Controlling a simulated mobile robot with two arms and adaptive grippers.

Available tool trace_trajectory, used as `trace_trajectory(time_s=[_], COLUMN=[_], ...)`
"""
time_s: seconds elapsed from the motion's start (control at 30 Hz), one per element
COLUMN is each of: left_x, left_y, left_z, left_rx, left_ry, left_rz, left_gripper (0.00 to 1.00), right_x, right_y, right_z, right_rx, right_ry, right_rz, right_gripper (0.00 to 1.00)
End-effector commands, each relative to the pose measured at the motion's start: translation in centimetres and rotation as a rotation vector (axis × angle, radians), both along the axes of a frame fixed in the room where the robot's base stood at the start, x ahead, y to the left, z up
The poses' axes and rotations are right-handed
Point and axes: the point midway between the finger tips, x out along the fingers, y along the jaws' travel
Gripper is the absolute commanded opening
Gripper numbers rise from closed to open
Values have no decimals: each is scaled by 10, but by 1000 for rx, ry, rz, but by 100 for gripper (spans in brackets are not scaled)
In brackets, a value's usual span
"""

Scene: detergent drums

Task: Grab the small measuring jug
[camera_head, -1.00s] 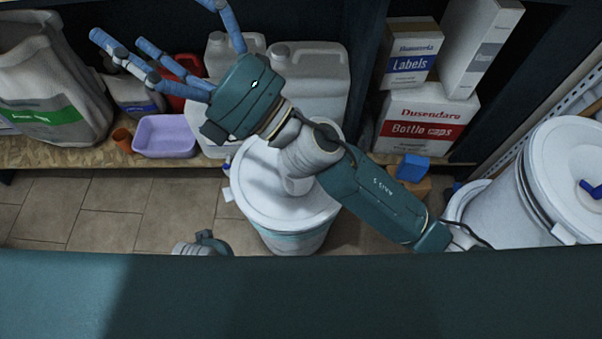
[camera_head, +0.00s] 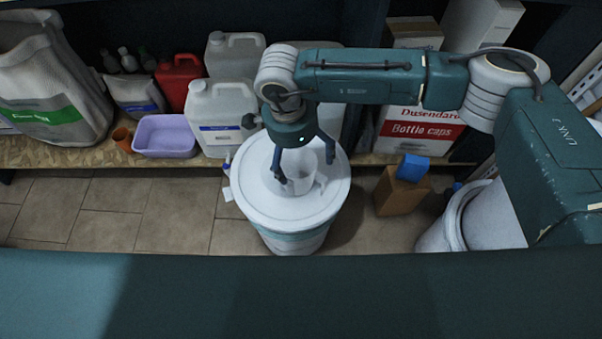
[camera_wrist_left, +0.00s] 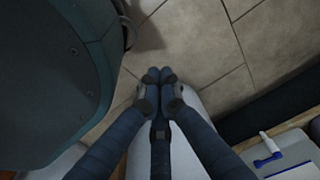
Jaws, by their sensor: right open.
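The small measuring jug (camera_head: 302,184), whitish and translucent, stands on the white lid of a drum (camera_head: 262,196) in the middle of the head view. My right gripper (camera_head: 305,168) points down over the lid. It is open, with one finger at the jug's left side and another at its right side. I cannot tell whether the fingers touch the jug. Part of the jug is hidden by the fingers. My left gripper (camera_wrist_left: 159,75) shows only in the left wrist view, its fingertips together, with nothing visible between them.
Behind the drum, a low wooden shelf (camera_head: 70,155) holds white canisters (camera_head: 222,110), a red canister (camera_head: 180,82) and a lilac tub (camera_head: 165,135). A blue box (camera_head: 412,167) sits on a brown box (camera_head: 398,193) to the right. The tiled floor (camera_head: 120,205) at left is clear.

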Motion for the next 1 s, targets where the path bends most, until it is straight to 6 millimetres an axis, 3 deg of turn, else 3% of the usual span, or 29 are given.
trace_trajectory(time_s=[0.2,0.63,0.97,1.0], left_x=[4,10,14,14], left_y=[-1,-1,-1,-1], left_z=[4,11,15,15], left_rx=[-1,0,-1,-1], left_ry=[-3,-5,-12,-12], left_rz=[1,2,2,2], left_gripper=[0,0,0,0], right_x=[0,8,9,9], right_y=[-3,-1,-2,-2], right_z=[-37,-90,-98,-98], right_rx=[0,3,5,5], right_ry=[7,6,4,4], right_rz=[-1,0,1,1], right_gripper=[91,91,91,85])
